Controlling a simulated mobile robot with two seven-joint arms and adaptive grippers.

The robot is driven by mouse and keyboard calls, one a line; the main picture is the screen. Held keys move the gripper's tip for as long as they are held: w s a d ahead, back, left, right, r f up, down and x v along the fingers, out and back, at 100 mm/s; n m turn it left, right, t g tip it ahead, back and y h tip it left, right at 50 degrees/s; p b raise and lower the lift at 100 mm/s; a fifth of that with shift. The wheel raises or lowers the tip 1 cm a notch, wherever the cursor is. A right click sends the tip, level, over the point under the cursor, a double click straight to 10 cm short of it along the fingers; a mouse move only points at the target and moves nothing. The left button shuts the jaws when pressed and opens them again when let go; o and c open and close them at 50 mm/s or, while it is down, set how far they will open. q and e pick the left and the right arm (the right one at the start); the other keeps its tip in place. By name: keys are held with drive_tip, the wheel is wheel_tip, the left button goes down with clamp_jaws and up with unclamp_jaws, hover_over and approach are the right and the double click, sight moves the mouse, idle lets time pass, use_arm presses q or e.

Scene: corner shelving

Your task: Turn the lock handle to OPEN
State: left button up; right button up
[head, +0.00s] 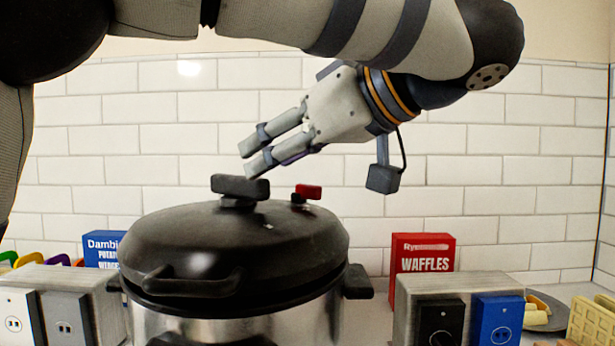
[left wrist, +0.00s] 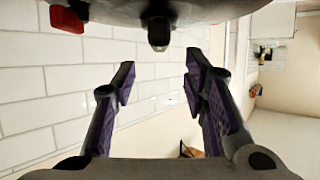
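A large pressure cooker (head: 240,323) with a steel body and a domed black lid (head: 180,235) stands at the lower left of centre in the head view. A black bar-shaped handle (head: 240,186) sits on top of the lid, with a small red part (head: 308,192) to its right. No OPEN marking is legible. My right gripper is not in view.
A red waffles box (head: 422,258) and grey metal holder (head: 455,283) stand to the right, a blue box (head: 103,248) and another holder (head: 70,280) to the left. A white tiled wall (head: 480,190) is behind. Air above the lid is free except for my arm.

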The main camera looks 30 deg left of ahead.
sight(240, 176)
use_arm(q)
drive_tip(key=x, duration=1)
drive_tip(key=shift+c, duration=0.2)
clamp_jaws()
